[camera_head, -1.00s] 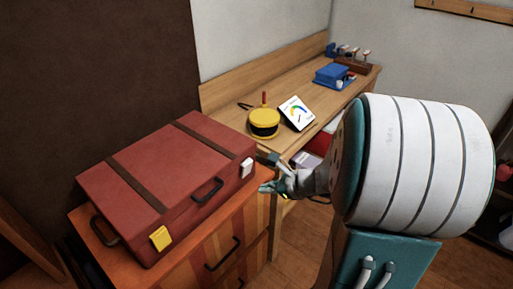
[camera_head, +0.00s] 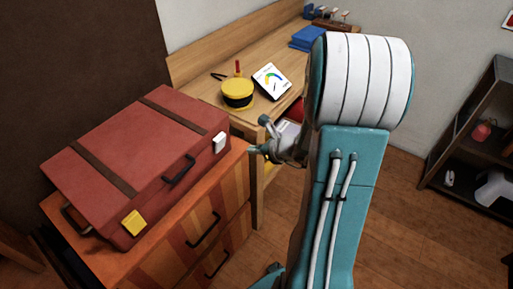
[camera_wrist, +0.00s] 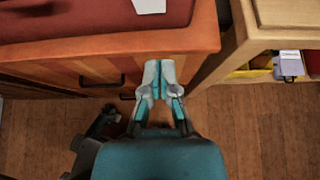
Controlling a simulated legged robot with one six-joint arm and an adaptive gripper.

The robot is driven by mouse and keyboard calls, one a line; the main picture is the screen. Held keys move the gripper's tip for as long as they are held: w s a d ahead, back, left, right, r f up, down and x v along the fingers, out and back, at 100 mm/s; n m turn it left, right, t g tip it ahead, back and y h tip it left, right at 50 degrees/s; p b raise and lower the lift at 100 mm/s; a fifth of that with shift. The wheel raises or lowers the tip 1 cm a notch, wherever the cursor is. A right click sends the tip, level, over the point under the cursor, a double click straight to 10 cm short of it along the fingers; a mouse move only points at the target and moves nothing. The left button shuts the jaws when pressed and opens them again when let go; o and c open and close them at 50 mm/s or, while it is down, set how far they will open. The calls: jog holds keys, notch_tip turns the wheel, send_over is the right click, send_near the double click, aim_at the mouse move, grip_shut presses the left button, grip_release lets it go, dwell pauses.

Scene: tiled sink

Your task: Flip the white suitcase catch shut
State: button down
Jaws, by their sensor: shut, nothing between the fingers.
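A closed red suitcase (camera_head: 140,150) lies on an orange striped cabinet (camera_head: 188,222). Its white catch (camera_head: 219,142) is on the front side near the right end; in the wrist view the white catch (camera_wrist: 149,5) is cut by the top edge. A yellow catch (camera_head: 133,223) is on the same side near the left end. My gripper (camera_head: 257,135) is to the right of the white catch, apart from it. In the wrist view my gripper (camera_wrist: 158,64) is shut and empty, with its tips near the cabinet's front edge. The white catch's exact angle is too small to tell.
A wooden desk (camera_head: 205,75) stands behind, with a yellow round device (camera_head: 237,92), a white gauge card (camera_head: 272,81) and a blue box (camera_head: 307,39). A dark shelf (camera_head: 480,140) stands at the right. Floor (camera_head: 405,225) is clear between.

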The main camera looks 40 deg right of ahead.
aim_at(222, 138)
jog(key=w+a, duration=0.1)
jog(key=w, duration=0.1)
jog(key=w+a+f, duration=0.1)
jog(key=w, duration=0.2)
jog(key=w+a+f, duration=0.1)
jog(key=w+a, duration=0.1)
jog(key=shift+w+a, duration=0.1)
jog(key=shift+w, duration=0.05)
jog(key=shift+w+d+r, duration=0.1)
jog(key=shift+w+d, duration=0.2)
jog(key=shift+a, duration=0.2)
jog(key=shift+w+a+r, duration=0.25)
jog(key=shift+w+a, duration=0.05)
jog(key=shift+d, duration=0.15)
jog(key=shift+r, duration=0.75)
